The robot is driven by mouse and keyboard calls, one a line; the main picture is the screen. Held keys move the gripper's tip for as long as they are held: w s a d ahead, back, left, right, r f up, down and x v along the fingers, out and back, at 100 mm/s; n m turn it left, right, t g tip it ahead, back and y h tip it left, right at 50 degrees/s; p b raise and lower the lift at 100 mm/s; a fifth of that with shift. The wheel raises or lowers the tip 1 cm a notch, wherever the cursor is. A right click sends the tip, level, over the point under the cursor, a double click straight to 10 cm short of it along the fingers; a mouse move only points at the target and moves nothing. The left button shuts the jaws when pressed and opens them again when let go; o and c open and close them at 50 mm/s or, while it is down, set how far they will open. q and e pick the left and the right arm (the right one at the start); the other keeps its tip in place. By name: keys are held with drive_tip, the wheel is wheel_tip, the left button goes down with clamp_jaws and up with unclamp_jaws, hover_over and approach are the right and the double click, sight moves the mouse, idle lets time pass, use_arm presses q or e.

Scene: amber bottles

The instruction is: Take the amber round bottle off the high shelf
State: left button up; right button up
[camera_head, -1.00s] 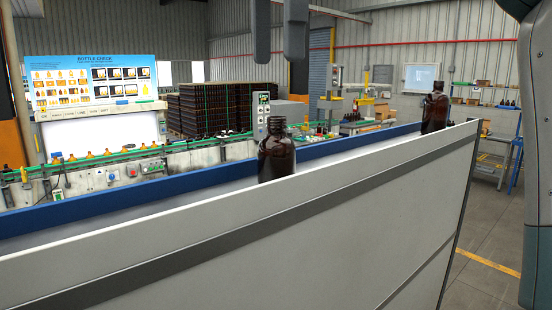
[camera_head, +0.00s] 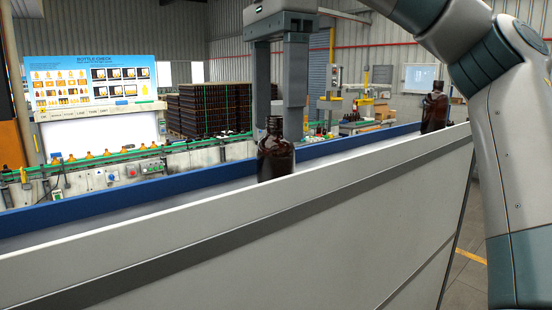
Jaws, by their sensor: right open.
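A dark amber round bottle (camera_head: 276,160) stands upright on the high shelf (camera_head: 200,185), its lower part hidden by the shelf's pale front panel. My right gripper (camera_head: 279,115) points down from above, with its two fingers apart. Its fingertips are at about the height of the bottle's neck, one showing on each side of it. Nothing is held between them. I cannot tell how far the fingers are from the bottle in depth. My left gripper is not in view.
A second amber bottle (camera_head: 434,113) stands at the shelf's right end, near my right arm. A blue rail (camera_head: 130,193) runs along the shelf's far side. A bottle line with a check board (camera_head: 95,82) and stacked dark crates (camera_head: 205,108) lie beyond.

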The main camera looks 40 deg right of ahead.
sight(275, 160)
drive_tip(key=shift+f, duration=0.9)
drive_tip(key=shift+a+f, duration=0.1)
drive_tip(key=shift+f, duration=2.5)
drive_tip(key=shift+c, duration=0.4)
drive_tip(key=c, duration=1.1)
drive_tip(key=shift+r, duration=0.25)
